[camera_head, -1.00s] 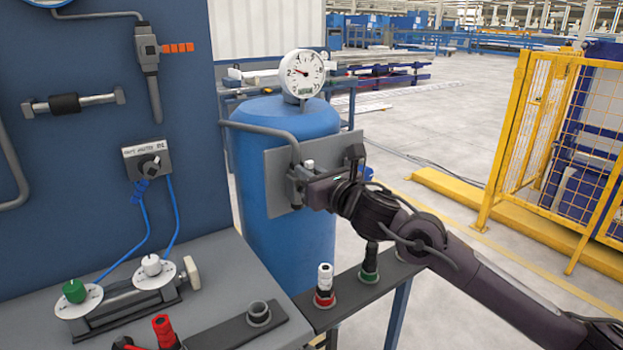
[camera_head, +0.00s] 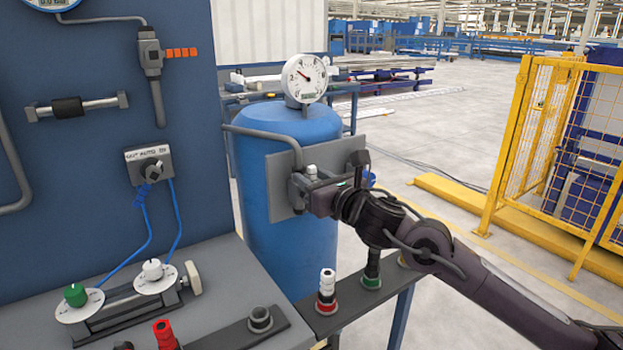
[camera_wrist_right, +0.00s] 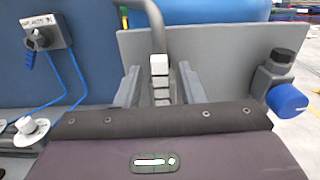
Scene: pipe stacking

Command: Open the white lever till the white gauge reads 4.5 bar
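The white gauge (camera_head: 305,78) stands on top of the blue tank (camera_head: 290,125). Its red needle points up and to the left; the exact reading is too small to tell. The white lever (camera_head: 311,171) is at the valve on the grey plate in front of the tank. In the right wrist view the white lever tip (camera_wrist_right: 159,65) stands between the fingers of my right gripper (camera_wrist_right: 158,88), with gaps on both sides. The right gripper (camera_head: 303,190) is open around it and partly hides the valve. My left gripper is not in view.
A grey plate (camera_wrist_right: 220,55) backs the valve, with a blue knob (camera_wrist_right: 287,100) at its right. A grey pipe (camera_head: 265,131) runs into the valve. A bench with a green knob (camera_head: 75,295) and a white knob (camera_head: 153,269) is at left. A yellow fence (camera_head: 515,150) stands at right.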

